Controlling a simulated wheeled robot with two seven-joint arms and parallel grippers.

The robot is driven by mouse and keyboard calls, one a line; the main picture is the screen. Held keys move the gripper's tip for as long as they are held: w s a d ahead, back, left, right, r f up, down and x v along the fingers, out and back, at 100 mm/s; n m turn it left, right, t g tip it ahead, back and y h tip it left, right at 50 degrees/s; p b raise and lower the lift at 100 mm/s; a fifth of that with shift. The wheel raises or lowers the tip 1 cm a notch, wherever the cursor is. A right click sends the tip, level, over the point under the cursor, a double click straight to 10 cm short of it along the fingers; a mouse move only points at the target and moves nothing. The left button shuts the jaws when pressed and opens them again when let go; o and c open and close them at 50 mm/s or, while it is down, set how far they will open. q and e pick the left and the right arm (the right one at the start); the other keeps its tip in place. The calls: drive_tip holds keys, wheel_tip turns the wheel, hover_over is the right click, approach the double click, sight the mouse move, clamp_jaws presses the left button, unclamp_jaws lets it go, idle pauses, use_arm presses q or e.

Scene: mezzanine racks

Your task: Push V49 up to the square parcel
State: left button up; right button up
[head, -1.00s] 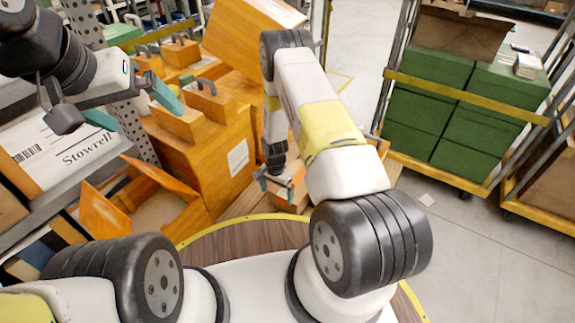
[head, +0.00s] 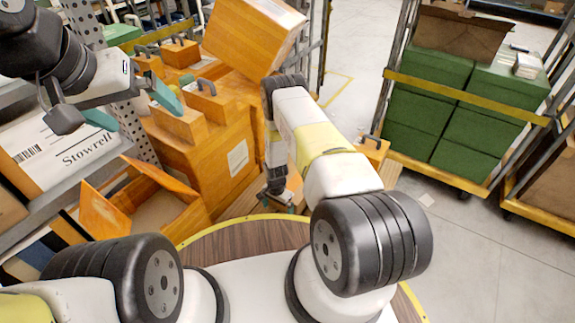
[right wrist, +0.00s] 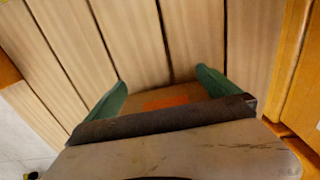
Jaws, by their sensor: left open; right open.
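No label reading V49 is legible, so I cannot tell which item it is or which is the square parcel. My right gripper (head: 280,203) is low over a wooden slatted surface (right wrist: 140,45), beside a small brown box (head: 295,184) partly hidden by my arm. In the right wrist view its green fingers are spread, with a brown item bearing an orange patch (right wrist: 166,102) showing between them; contact is unclear. My left gripper (head: 147,113) is open and empty, raised above the shelf near a white Stowrell box (head: 62,155).
An open orange box (head: 150,212) and stacked orange cases (head: 205,165) stand left of my right arm. A cage trolley with green boxes (head: 430,85) stands at right.

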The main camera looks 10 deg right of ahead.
drive_tip(key=shift+w+d, duration=0.1)
drive_tip(key=shift+w+d, duration=2.9)
drive_tip(key=shift+d, duration=0.05)
drive_tip(key=shift+w+d, duration=0.9)
idle(0.3)
drive_tip(key=shift+s+a, duration=1.1)
drive_tip(key=shift+r, duration=6.5)
